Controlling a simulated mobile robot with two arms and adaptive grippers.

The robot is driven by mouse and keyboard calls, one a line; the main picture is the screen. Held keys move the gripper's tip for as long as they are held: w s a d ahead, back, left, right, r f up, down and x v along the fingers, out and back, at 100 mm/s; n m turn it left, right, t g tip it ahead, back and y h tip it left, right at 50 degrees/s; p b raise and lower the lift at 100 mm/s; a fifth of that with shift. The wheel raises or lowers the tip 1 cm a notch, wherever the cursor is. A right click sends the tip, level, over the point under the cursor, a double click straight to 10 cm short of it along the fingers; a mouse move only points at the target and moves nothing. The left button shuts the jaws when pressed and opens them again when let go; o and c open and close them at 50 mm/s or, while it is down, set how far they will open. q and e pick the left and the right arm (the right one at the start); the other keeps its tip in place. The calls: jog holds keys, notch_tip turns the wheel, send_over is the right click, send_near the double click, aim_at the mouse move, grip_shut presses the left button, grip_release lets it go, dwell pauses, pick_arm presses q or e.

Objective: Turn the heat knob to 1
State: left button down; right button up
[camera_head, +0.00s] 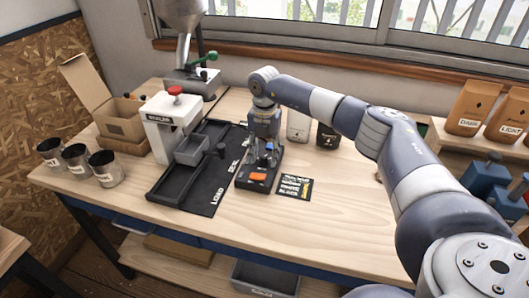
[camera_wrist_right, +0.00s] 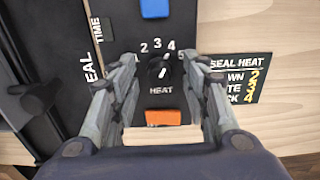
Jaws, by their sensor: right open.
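The heat knob (camera_wrist_right: 157,68) is a small black dial with a white mark, on a black panel labelled HEAT. The numbers 2 to 5 show around its upper side; 1 is not clearly visible. The mark leans up and slightly right, near 3 and 4; I cannot tell exactly which. My right gripper (camera_wrist_right: 162,100) is open, its fingers on either side of the knob in the wrist view, with no clear contact. In the head view my right gripper (camera_head: 264,150) points down over the black control unit (camera_head: 249,182) and hides the knob. My left gripper is out of view.
An orange button (camera_wrist_right: 163,117) lies below the knob and a blue one (camera_wrist_right: 154,8) above. A SEAL HEAT card (camera_head: 295,187) lies right of the unit. The table's front right is clear.

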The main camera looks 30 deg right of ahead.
grip_shut()
jog(key=shift+n, duration=1.2)
jog(key=n, duration=0.8)
jog(key=shift+b, duration=0.35)
jog(key=n, duration=0.4)
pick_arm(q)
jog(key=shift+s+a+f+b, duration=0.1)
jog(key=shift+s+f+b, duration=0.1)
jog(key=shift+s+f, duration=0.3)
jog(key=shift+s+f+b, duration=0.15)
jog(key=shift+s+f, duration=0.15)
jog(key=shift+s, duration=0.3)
pick_arm(e)
jog(key=shift+n, duration=2)
